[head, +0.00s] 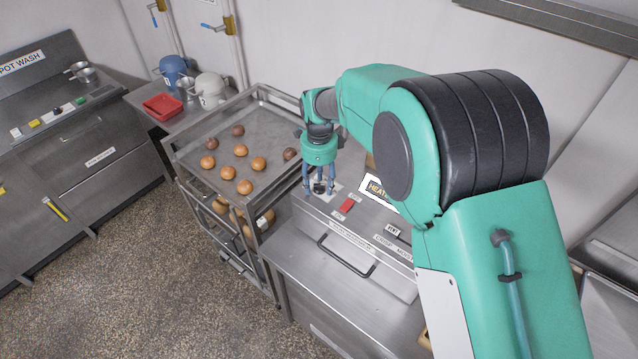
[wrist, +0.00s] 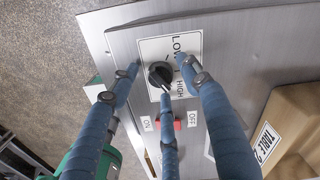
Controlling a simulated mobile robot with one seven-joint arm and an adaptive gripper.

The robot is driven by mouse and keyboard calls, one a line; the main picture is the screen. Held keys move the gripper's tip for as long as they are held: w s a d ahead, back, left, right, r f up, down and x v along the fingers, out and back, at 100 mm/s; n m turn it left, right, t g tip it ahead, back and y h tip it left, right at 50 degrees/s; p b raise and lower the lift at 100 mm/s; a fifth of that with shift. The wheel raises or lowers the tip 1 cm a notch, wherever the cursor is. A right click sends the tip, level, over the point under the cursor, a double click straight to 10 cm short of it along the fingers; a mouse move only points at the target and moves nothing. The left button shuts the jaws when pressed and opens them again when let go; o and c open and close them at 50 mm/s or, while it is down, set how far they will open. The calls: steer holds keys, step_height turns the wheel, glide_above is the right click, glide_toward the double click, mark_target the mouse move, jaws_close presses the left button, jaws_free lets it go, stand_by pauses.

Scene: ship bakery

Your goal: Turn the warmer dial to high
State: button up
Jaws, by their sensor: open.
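The warmer dial (wrist: 160,73) is a round black knob on a white plate (wrist: 150,48) marked LOW and HIGH. It also shows in the head view as a dark spot (head: 319,187) between my fingers. My gripper (wrist: 160,78) is open, with its three blue fingers spread around the dial. In the wrist view one fingertip is left of the knob, one right and one below. I cannot tell whether any finger touches it. The knob's light mark seems to lie at its lower right, but its exact setting is unclear. In the head view my gripper (head: 318,180) points down over the warmer.
A red ON/OFF switch (head: 347,205) sits close to the dial on the steel warmer top (head: 370,222). A rack with a tray of buns (head: 262,122) stands to the left.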

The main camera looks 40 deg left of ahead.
step_height(320, 180, up, 12)
steer(key=shift+f, duration=0.15)
stand_by(0.5)
stand_by(0.5)
steer(key=w+d+r+n+t+b, duration=0.15)
steer(key=d+r, duration=0.25)
steer(key=d, duration=0.8)
steer(key=d+r+n+y+b, duration=0.15)
steer(key=d+r, duration=0.35)
steer(key=d, duration=0.7)
steer(key=w+d+r+n+t+b, duration=0.15)
steer(key=d+r, duration=0.25)
steer(key=d, duration=0.8)
steer(key=s+d+f+n+t+b, duration=0.1)
steer(key=s+d+f+n+b, duration=0.2)
steer(key=s+d, duration=0.8)
steer(key=s+d+f+n+t+h+b, duration=0.1)
steer(key=s+d+f+n+b, duration=0.2)
steer(key=s+d, duration=0.7)
steer(key=d+f, duration=0.1)
steer(key=d, duration=0.6)
steer(key=shift+s+f+n+t+b, duration=0.3)
steer(key=shift+s+n+b, duration=0.05)
steer(key=shift+b, duration=0.05)
